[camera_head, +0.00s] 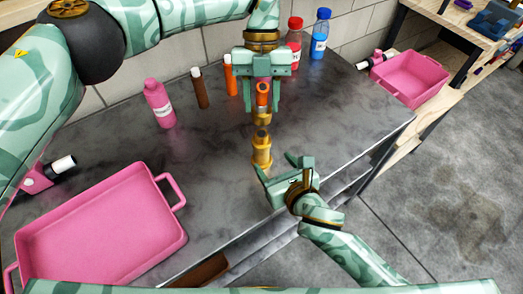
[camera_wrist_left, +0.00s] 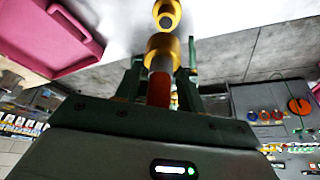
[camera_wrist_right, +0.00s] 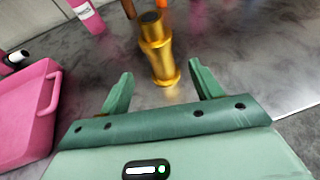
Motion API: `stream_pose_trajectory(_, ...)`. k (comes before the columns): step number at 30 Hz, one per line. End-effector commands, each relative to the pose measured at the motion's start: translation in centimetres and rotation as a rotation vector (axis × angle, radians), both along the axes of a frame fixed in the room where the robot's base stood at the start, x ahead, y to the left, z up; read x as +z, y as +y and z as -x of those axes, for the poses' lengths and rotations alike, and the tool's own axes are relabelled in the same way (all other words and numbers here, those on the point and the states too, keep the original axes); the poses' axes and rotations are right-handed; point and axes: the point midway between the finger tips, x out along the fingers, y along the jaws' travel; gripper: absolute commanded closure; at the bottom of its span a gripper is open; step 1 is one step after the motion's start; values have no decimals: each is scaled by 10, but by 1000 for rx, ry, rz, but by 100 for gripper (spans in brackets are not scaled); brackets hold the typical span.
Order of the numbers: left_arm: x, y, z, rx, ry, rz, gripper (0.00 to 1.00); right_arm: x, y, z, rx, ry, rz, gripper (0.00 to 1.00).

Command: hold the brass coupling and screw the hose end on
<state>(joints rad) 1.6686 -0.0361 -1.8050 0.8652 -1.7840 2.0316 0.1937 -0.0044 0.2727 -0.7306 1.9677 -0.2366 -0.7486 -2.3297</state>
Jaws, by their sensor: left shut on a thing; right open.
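The brass coupling (camera_head: 262,152) stands upright on the dark worktop. It also shows in the right wrist view (camera_wrist_right: 157,50), in front of the fingers. My right gripper (camera_head: 276,168) is open beside the coupling, its fingertips (camera_wrist_right: 160,78) on either side of its lower part and not visibly touching it. My left gripper (camera_head: 262,105) is shut on the orange hose end (camera_head: 262,94), with its brass fitting pointing down just above the coupling. In the left wrist view, the hose end's brass collar (camera_wrist_left: 163,50) is between the fingers, apart from the coupling (camera_wrist_left: 167,14).
A large pink tray (camera_head: 165,182) stands at the front left. A pink bottle (camera_head: 159,104), brown tube (camera_head: 200,88) and orange tube (camera_head: 230,76) stand behind. Red (camera_head: 294,34) and blue (camera_head: 320,36) bottles are at the back. A pink bin (camera_head: 412,74) sits right. The worktop edge is close.

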Motion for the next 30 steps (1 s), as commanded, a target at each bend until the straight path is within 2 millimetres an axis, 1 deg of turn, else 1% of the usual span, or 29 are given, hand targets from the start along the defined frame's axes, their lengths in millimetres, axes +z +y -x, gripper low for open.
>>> stream_pose_trajectory(9, 0, 0, 0, 0, 0, 0, 84, -21, 23, -51, -2, -1, -3, 36)
stream_pose_trajectory(15, 0, 0, 0, 0, 0, 0, 84, -34, 35, -77, -1, 0, -3, 36)
stream_pose_trajectory(21, 0, 0, 0, 0, 0, 0, 84, -40, 41, -89, 0, 1, -2, 36)
stream_pose_trajectory(30, 0, 0, 0, 0, 0, 0, 84, -40, 41, -91, 0, 0, -2, 36)
